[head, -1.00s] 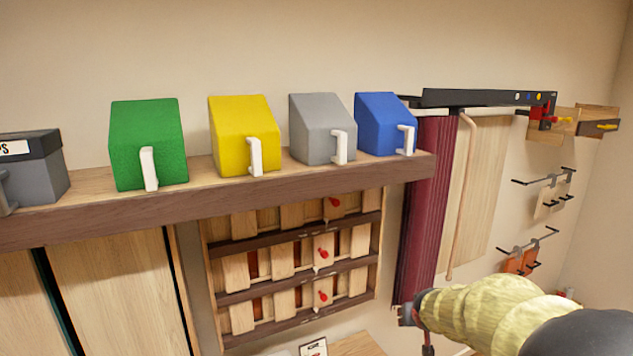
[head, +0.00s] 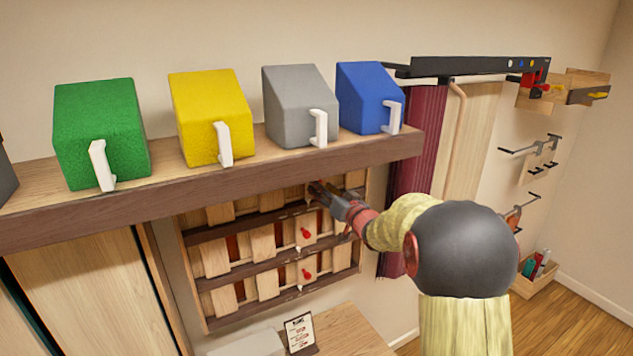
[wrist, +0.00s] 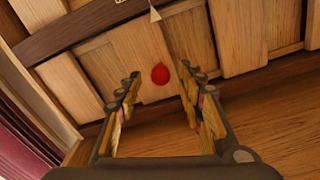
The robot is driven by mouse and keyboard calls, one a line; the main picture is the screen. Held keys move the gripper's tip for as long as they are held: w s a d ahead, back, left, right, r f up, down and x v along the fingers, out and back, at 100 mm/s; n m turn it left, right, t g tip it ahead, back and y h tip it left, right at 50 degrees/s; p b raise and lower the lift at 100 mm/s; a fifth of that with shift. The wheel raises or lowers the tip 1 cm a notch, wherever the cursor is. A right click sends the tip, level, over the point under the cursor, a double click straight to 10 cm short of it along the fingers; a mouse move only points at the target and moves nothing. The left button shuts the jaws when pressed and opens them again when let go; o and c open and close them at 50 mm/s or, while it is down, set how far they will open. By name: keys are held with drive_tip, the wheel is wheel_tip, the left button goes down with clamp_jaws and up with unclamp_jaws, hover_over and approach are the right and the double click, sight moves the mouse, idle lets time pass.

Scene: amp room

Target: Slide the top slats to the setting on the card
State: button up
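The slat panel (head: 186,262) hangs on the wall below the shelf, with three rows of wooden slats. The two lower rows each show a red knob, one in the middle row (head: 305,233) and one in the bottom row (head: 307,274). My gripper (head: 318,190) is at the top row, partly covering it. In the wrist view my gripper (wrist: 159,88) is open, with a top-row slat's red knob (wrist: 160,74) between the fingertips, apparently untouched. A white pointer (wrist: 155,14) shows near that slat. The card (head: 299,333) stands on the desk; its writing is too small to read.
The shelf (head: 230,185) juts out just above the top row, bearing green, yellow, grey and blue boxes (head: 370,98) with white handles. A dark red curtain (head: 420,150) hangs right of the panel. The desk (head: 345,330) lies below.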

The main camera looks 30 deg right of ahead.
drive_tip(key=shift+w+p, duration=0.4)
drive_tip(key=shift+w, duration=1.6)
drive_tip(key=c, duration=0.3)
clamp_jaws()
